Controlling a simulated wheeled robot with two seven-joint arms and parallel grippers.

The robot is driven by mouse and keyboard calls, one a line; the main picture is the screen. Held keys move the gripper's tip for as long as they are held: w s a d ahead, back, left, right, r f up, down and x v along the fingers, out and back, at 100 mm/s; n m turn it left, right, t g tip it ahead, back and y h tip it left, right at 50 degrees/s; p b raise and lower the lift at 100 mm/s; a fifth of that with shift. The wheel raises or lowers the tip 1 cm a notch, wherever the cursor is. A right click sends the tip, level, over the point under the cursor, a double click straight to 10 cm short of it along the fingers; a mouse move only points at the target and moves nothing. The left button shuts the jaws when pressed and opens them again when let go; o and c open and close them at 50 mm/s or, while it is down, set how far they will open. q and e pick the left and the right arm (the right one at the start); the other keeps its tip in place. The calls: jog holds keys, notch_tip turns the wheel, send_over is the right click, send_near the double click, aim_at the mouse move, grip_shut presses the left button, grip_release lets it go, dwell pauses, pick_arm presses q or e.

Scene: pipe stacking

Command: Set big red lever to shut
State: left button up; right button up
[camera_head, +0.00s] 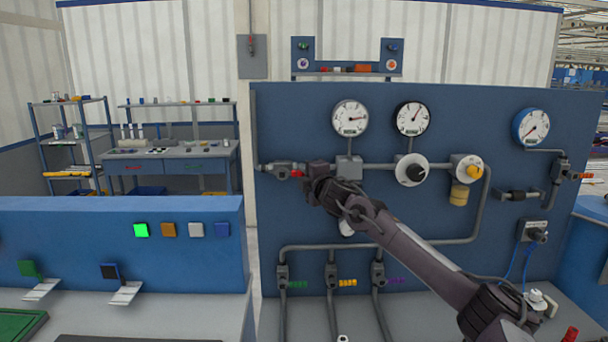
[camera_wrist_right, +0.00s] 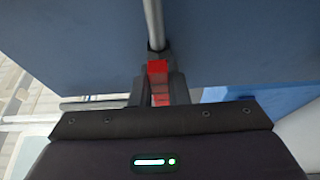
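The big red lever (camera_head: 296,173) is on a grey valve (camera_head: 282,169) at the left end of the upper pipe on the blue panel. In the head view its red handle points right, roughly in line with the pipe, and is partly hidden by my right gripper (camera_head: 308,172). In the right wrist view the red handle (camera_wrist_right: 158,69) lies between the two dark fingers (camera_wrist_right: 160,92), which sit close on both its sides with no clear gap. My left gripper is not in view.
An orange lever (camera_head: 582,176) is at far right. A low blue console (camera_head: 120,250) with square buttons stands left.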

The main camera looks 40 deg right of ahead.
jog(key=shift+f, duration=0.1)
grip_shut()
jog(key=shift+f+m+b, duration=0.3)
jog(key=shift+f+b, duration=0.1)
jog(key=shift+b, duration=0.4)
jog(key=w+a+f+m+h+b, duration=0.2)
jog(key=m+h+b, duration=0.2)
jog(key=m+b, duration=0.3)
jog(key=w+a+f+m+h+b, duration=0.2)
jog(key=m+b, duration=0.5)
jog(key=m, duration=0.7)
jog(key=shift+a+f+m+h, duration=0.3)
jog(key=shift+f+h, duration=0.35)
jog(key=shift+h, duration=0.75)
jog(key=o, duration=0.8)
grip_release()
jog(key=shift+r, duration=0.15)
jog(key=shift+c, duration=0.2)
jog(key=shift+s, duration=0.1)
